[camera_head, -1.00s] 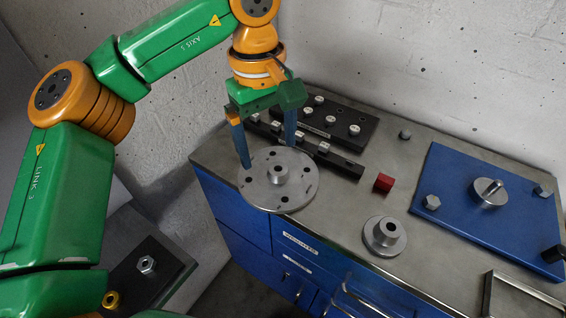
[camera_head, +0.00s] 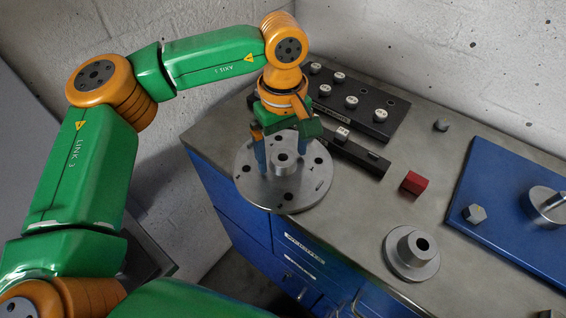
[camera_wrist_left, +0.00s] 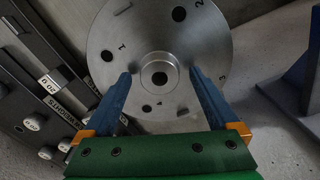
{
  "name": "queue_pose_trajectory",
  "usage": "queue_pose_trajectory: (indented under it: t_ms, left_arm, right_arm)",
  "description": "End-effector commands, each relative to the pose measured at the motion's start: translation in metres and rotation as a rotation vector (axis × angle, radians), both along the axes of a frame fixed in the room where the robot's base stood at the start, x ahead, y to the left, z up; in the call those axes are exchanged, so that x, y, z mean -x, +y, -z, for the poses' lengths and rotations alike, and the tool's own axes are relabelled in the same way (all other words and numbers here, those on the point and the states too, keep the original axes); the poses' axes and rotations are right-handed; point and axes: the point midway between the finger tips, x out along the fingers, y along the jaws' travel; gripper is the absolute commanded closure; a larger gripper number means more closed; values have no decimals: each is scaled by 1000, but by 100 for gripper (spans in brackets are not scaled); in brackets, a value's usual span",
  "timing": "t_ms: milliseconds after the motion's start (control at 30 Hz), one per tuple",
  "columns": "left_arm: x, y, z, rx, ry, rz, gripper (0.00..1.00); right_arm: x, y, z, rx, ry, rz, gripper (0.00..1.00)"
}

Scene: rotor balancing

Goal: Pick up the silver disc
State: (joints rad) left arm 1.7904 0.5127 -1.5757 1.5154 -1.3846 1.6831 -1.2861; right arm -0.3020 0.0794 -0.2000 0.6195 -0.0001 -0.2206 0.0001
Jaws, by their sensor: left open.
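The silver disc (camera_head: 290,193) is a wide flat plate with a raised hub in its middle and several dark holes. It lies at the bench's left front corner, and in the wrist view the disc (camera_wrist_left: 165,32) has numbers beside its holes. My left gripper (camera_head: 283,166) is open over the disc, its blue fingers on either side of the hub. In the wrist view my left gripper (camera_wrist_left: 161,76) shows gaps between the fingertips and the hub. I cannot tell whether the fingertips touch the plate. My right gripper is not in view.
A dark rack (camera_head: 362,104) with several silver weights and a dark bar (camera_head: 352,153) lie behind the disc. A red block (camera_head: 414,183) and a smaller flanged silver hub (camera_head: 411,254) sit to the right. A blue plate (camera_head: 507,185) lies farther right. The bench's front edge is close to the disc.

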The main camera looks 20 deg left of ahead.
Motion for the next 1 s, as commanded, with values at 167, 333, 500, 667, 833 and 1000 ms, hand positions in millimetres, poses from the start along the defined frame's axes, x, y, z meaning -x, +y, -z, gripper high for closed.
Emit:
queue_pose_trajectory:
  t_ms: [167,333,500,667,833,1000]
  left_arm:
    - [0,0,0,0,0,0,25]
    - [0,0,0,0,0,0,71]
    - [0,0,0,0,0,0,100]
    - [0,0,-2,1,-3,0,100]
    - [-1,0,-2,1,-3,0,100]
    - [-1,0,-13,1,-4,0,100]
  right_arm:
    - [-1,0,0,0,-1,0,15]
    - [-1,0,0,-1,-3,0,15]
    - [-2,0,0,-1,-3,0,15]
    - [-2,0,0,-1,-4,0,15]
    - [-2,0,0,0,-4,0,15]
    - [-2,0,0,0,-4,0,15]
